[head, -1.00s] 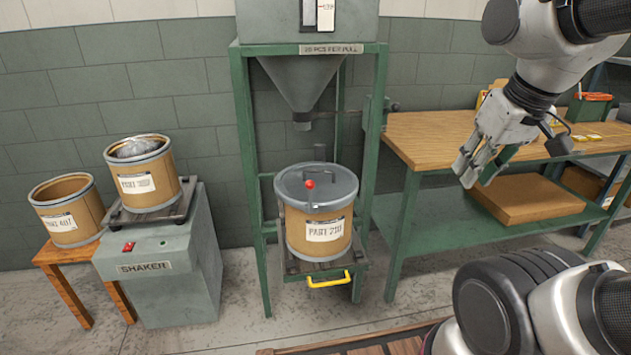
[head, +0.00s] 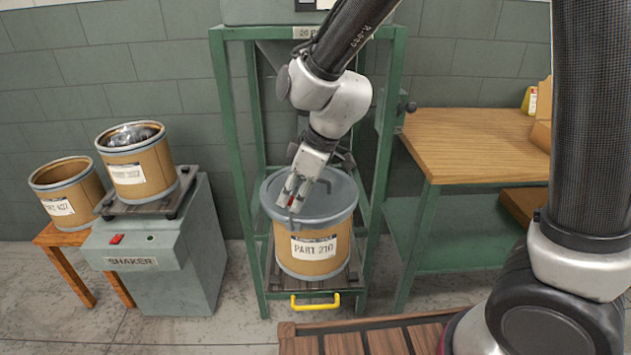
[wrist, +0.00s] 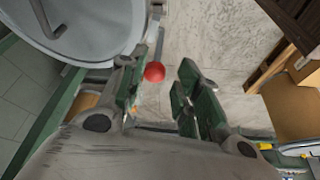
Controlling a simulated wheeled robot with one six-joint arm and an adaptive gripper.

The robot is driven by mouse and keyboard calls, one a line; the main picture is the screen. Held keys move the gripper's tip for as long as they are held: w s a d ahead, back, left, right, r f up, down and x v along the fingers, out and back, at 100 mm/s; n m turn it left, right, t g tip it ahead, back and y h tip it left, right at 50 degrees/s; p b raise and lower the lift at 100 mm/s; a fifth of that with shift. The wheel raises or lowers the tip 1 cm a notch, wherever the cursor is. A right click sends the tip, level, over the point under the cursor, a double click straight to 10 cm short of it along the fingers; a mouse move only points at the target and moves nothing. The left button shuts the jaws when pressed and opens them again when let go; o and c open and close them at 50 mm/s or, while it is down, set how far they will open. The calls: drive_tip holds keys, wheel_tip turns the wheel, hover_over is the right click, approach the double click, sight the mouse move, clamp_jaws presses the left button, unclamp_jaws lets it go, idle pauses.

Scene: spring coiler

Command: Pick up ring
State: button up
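The ring seems to be the grey clamp band (head: 335,219) around the lid rim of the drum labelled PART 210 (head: 316,257). Its lever ends in a red ball knob (wrist: 154,72). In the wrist view the grey lid (wrist: 95,25) fills the upper left. My gripper (head: 291,193) is over the front left of the lid, fingers pointing down, and hides part of the lid and ring. In the wrist view my gripper (wrist: 158,85) is open, with the knob between the fingers, nearer the left one. I cannot tell whether they touch.
The drum stands in a green frame (head: 237,150) under a hopper, above a yellow handle (head: 315,302). A shaker (head: 160,265) with a drum (head: 138,178) stands at left, beside another drum (head: 68,195) on a stool. A wooden bench (head: 475,150) is at right.

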drive_tip(key=x, duration=0.6)
drive_tip(key=shift+w+a, duration=0.25)
drive_tip(key=shift+w, duration=0.15)
clamp_jaws()
